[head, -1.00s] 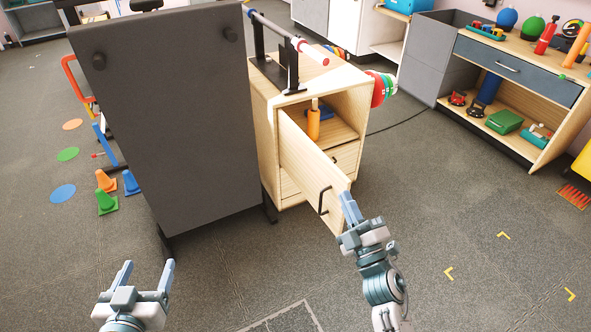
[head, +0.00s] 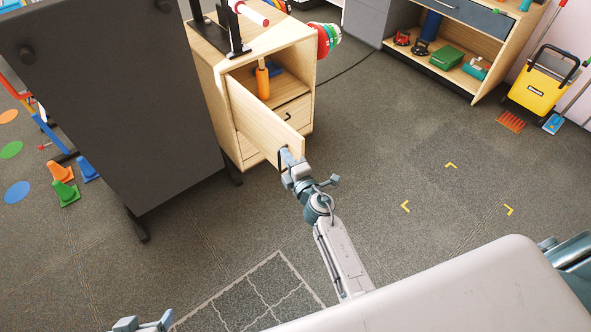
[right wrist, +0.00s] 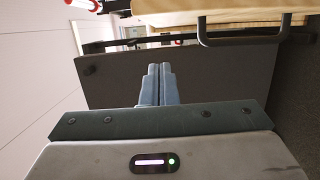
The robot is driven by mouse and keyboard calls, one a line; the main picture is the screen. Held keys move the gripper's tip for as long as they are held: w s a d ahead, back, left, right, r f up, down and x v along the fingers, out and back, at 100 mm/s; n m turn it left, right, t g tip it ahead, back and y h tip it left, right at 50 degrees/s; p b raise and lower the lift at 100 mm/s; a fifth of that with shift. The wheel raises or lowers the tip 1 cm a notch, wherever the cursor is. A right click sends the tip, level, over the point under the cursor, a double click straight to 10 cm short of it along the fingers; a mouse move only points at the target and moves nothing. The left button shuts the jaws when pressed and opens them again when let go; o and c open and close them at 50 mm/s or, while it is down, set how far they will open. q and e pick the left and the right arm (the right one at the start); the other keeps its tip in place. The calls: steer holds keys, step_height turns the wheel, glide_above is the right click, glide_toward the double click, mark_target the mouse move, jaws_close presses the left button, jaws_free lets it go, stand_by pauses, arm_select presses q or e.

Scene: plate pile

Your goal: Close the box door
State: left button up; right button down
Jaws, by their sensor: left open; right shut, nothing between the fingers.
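The box is a pale wooden cabinet (head: 205,68), and its wooden door (head: 262,118) stands swung open toward me. A dark handle (head: 281,160) is on the door near its free edge. My right gripper (head: 287,157) is shut and empty beside the handle and free edge; whether it touches is unclear. In the right wrist view its closed fingers (right wrist: 158,82) show below the door (right wrist: 250,30) and handle (right wrist: 240,42). My left gripper (head: 145,323) is open at the bottom left edge, far from the door and partly cut off.
A large dark grey panel (head: 105,105) stands left of the cabinet. An orange bottle (head: 262,80) stands inside the cabinet, above a drawer (head: 290,115). Colored cones (head: 62,182) stand at the left. The floor right of the door is clear.

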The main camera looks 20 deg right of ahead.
mark_target(297, 150)
steer(key=shift+w+d, duration=0.3)
steer(key=shift+d, duration=0.3)
steer(key=shift+w+d, duration=0.3)
steer(key=shift+d, duration=0.35)
steer(key=shift+w+d, duration=0.3)
steer(key=shift+d, duration=0.3)
